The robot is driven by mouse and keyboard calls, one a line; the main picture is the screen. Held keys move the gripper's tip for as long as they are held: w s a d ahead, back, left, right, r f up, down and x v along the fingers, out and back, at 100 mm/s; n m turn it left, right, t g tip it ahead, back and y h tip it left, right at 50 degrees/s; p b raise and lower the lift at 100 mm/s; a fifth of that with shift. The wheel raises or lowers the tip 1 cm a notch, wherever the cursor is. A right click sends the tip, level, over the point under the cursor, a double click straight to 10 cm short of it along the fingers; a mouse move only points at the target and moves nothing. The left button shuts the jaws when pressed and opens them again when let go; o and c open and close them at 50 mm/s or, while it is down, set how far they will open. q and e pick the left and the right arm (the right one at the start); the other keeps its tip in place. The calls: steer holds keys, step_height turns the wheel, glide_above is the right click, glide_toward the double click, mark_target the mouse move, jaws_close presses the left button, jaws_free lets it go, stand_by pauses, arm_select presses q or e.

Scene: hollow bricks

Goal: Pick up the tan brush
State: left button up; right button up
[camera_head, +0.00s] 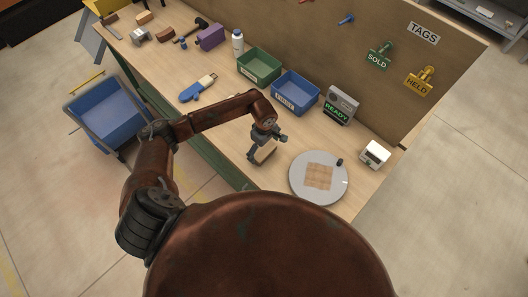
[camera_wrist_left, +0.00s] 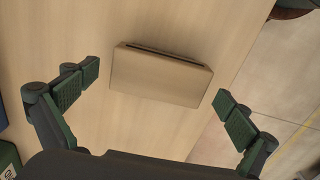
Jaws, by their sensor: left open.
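The tan brush (camera_head: 265,152) is a plain block-shaped piece on the wooden bench near its front edge, left of the round grey plate. In the left wrist view the tan brush (camera_wrist_left: 160,76) lies between and beyond the fingertips, with a dark strip along its far edge. My left gripper (camera_head: 266,138) is over it, partly covering it in the head view. In the left wrist view the left gripper (camera_wrist_left: 158,88) is open, with its fingers spread wider than the brush and clear space on both sides. My right gripper is not in view.
The round grey plate (camera_head: 301,184) with tan tiles (camera_head: 319,176) is to the right. Green bin (camera_head: 259,66), blue bin (camera_head: 295,93) and a READY box (camera_head: 340,105) stand behind. A blue-and-tan tool (camera_head: 197,88) lies farther left. The bench edge is close to the brush.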

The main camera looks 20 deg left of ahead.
arm_select(q)
steer(key=shift+f, duration=0.55)
steer(key=shift+c, duration=0.7)
steer(key=c, duration=1.1)
